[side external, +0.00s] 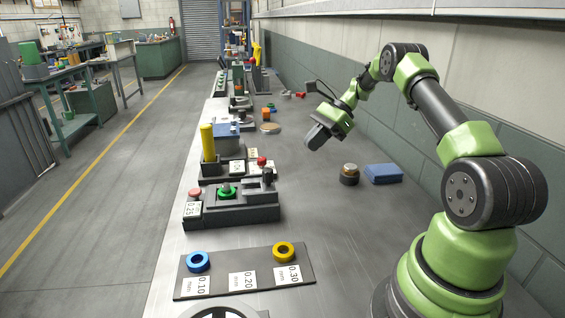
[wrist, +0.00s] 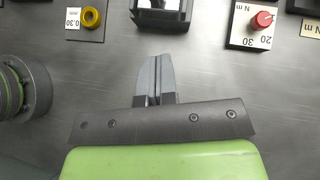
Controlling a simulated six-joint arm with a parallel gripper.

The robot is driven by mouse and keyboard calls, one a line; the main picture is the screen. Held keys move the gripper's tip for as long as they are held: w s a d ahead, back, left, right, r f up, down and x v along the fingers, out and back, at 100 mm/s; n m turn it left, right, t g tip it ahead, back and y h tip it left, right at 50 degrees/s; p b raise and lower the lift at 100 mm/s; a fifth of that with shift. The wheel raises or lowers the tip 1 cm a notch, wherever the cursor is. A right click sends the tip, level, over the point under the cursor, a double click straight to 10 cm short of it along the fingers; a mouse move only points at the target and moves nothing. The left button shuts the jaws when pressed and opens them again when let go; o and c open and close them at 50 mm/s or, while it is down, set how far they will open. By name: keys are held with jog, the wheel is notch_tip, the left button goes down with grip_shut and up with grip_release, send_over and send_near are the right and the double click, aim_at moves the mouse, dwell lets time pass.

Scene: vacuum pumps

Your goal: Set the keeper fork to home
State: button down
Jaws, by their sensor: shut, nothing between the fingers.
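I cannot tell for certain which part is the keeper fork. A dark station (side external: 235,212) near the front of the bench carries a green ring (side external: 226,192) and a dark upright block (side external: 267,178) at its right end; the fork may be among these parts, but they are too small to make out. In the side view my gripper (side external: 312,140) is in the air above the bench, behind and to the right of this station. In the wrist view my gripper (wrist: 154,60) has its fingers together with nothing between them, over bare bench.
A plate (side external: 232,283) in front holds a blue ring (side external: 198,262) and a yellow ring (side external: 284,252). A red knob (wrist: 262,19) sits on a torque-marked block. A dark round jar (side external: 349,175) and blue block (side external: 384,173) stand at right.

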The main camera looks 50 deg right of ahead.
aim_at(257, 179)
jog(key=w+a+f, duration=0.4)
jog(key=a, duration=0.3)
jog(key=shift+a, duration=0.15)
jog(key=shift+w, duration=0.15)
jog(key=w+a, duration=0.4)
jog(key=shift+w+a, duration=0.25)
jog(key=shift+a, duration=0.05)
